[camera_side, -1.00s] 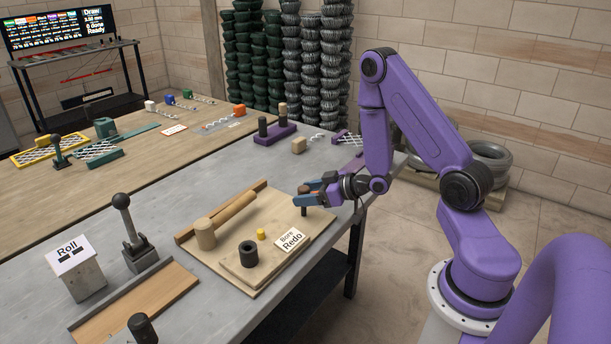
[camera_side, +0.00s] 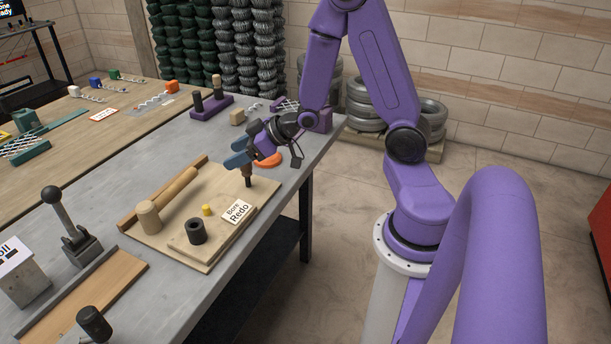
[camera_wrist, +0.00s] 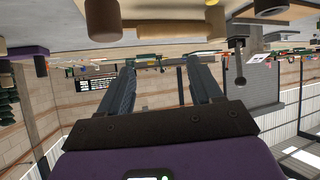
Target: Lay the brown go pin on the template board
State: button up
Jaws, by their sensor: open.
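The pale wooden template board (camera_side: 165,238) lies on the grey bench. A short pin with a brown upper part and black lower part (camera_side: 248,180), seemingly the brown go pin, stands upright near the board's right corner. My gripper (camera_side: 238,158) is open just above and beside the pin's top; whether it touches cannot be told. In the wrist view, the fingers of my gripper (camera_wrist: 160,72) are spread with nothing held between them.
On the board are a wooden mallet (camera_side: 165,205), a black hollow cylinder (camera_side: 196,231), a small yellow cylinder (camera_side: 207,210) and a "Bore Redo" card (camera_side: 237,211). A lever (camera_side: 72,228) stands left. A purple pin stand (camera_side: 212,108) is behind. The bench's right edge is close.

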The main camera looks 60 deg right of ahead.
jog(key=s+a+n+g, duration=0.3)
jog(key=s+a+g, duration=0.15)
jog(key=a, duration=0.35)
jog(key=s+a+r+n+g+h, duration=0.1)
jog(key=s+r+n+g, duration=0.1)
jog(key=s, duration=0.9)
jog(key=s+a+r+n+g+h, duration=0.2)
jog(key=s+r+n+g, duration=0.1)
jog(key=s, duration=0.9)
jog(key=shift+r+g, duration=0.35)
jog(key=shift+g, duration=0.3)
